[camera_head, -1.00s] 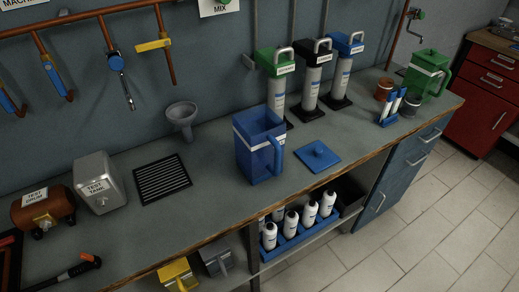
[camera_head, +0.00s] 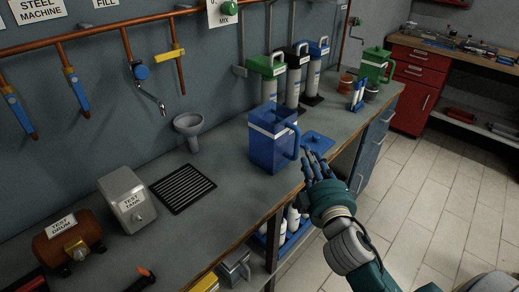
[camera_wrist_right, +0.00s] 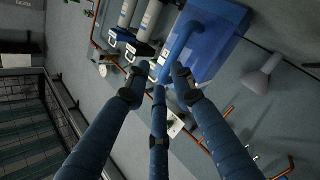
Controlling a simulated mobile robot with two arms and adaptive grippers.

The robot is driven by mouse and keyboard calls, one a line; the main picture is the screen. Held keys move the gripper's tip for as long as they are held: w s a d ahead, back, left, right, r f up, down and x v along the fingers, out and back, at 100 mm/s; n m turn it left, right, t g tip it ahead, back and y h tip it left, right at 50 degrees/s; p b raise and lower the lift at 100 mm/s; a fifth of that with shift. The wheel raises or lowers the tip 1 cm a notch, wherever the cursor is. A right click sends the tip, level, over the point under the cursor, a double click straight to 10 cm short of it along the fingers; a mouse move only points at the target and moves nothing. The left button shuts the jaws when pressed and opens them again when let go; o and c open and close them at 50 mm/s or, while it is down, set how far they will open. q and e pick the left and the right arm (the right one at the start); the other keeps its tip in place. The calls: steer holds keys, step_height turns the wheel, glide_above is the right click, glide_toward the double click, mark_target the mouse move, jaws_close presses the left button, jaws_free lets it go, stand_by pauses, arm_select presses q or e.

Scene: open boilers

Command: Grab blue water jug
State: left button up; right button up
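The blue translucent water jug (camera_head: 272,142) stands upright on the grey counter, its handle (camera_head: 294,142) facing right. My right gripper (camera_head: 316,166) is at the counter's front edge, just right of and below the handle, apart from the jug as far as I can tell. In the right wrist view the fingers (camera_wrist_right: 158,84) are spread with nothing between them, and the jug (camera_wrist_right: 222,38) with its handle (camera_wrist_right: 180,45) lies beyond the tips. The blue lid (camera_head: 317,140) lies on the counter right of the jug, partly hidden by my fingers. My left gripper is out of view.
Filter cylinders (camera_head: 290,85) with green, black and blue tops stand behind the jug. A green jug (camera_head: 376,65) is at the far right end. A funnel (camera_head: 188,128), a drain grate (camera_head: 183,188) and the test tank (camera_head: 127,200) are to the left. White bottles (camera_head: 292,220) sit on the shelf below.

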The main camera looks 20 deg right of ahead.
steer(key=w+a+r+n+t+y, duration=0.1)
steer(key=a+r+n+t+y, duration=0.2)
steer(key=r, duration=0.5)
steer(key=a+r+n+t+y, duration=0.1)
steer(key=r+n+t, duration=0.2)
steer(key=r+n, duration=0.3)
steer(key=a+r+n+t+y, duration=0.1)
steer(key=a+r+n+y, duration=0.2)
steer(key=r+n+y, duration=0.3)
steer(key=n+g+p, duration=0.3)
steer(key=n+g, duration=0.8)
steer(key=n, duration=0.7)
glide_above(278, 141)
steer(key=w+a, duration=0.2)
steer(key=shift+y, duration=0.4)
step_height(278, 141, down, 14)
steer(key=shift+a+f, duration=0.1)
steer(key=shift+a, duration=0.05)
steer(key=shift+s, duration=0.1)
steer(key=shift+c, duration=1.3)
jaws_close()
